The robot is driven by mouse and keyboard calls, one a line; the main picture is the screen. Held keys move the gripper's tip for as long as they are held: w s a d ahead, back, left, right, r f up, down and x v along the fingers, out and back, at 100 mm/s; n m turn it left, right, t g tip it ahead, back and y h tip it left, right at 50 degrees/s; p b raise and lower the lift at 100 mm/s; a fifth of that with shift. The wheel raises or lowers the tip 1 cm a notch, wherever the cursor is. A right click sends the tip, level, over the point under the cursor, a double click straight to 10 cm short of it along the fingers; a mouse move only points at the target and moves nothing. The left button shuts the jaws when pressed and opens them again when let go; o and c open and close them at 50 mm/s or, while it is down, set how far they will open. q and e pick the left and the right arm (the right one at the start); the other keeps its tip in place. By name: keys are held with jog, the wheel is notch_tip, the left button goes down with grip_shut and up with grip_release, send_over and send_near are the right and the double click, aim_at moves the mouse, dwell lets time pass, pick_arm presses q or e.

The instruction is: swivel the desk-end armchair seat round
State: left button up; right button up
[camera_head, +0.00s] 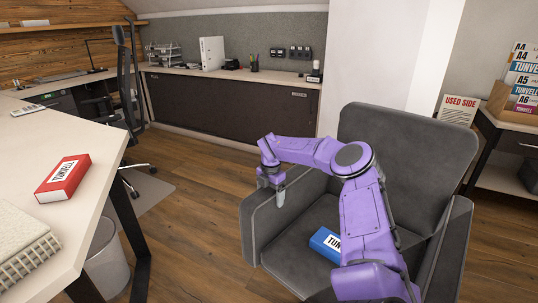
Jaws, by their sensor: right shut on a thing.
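The dark grey armchair (405,150) stands at the right of the head view, its backrest toward the back right and its seat open toward the lower left. My right gripper (279,192) points down at the front of the chair's left armrest (258,235) and is shut on that armrest. The jaws are small here and partly hidden against the dark fabric. My purple right arm crosses over the seat and hides part of it. A blue box (322,241) with a white label lies on the seat, partly behind my arm. My left gripper is not in view.
A light desk (50,140) with a red box (63,178) and a spiral notebook (22,245) fills the left side. A bin (106,262) is under its edge. A low cabinet (235,103) runs along the back. A shelf (506,183) stands right of the chair. Wood floor (190,220) is clear between desk and chair.

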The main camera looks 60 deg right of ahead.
jog(key=shift+w, duration=0.1)
jog(key=o, duration=1.3)
jog(key=shift+o, duration=0.2)
notch_tip(320, 180, up, 11)
jog(key=shift+f+p, duration=0.15)
jog(key=shift+p, duration=0.75)
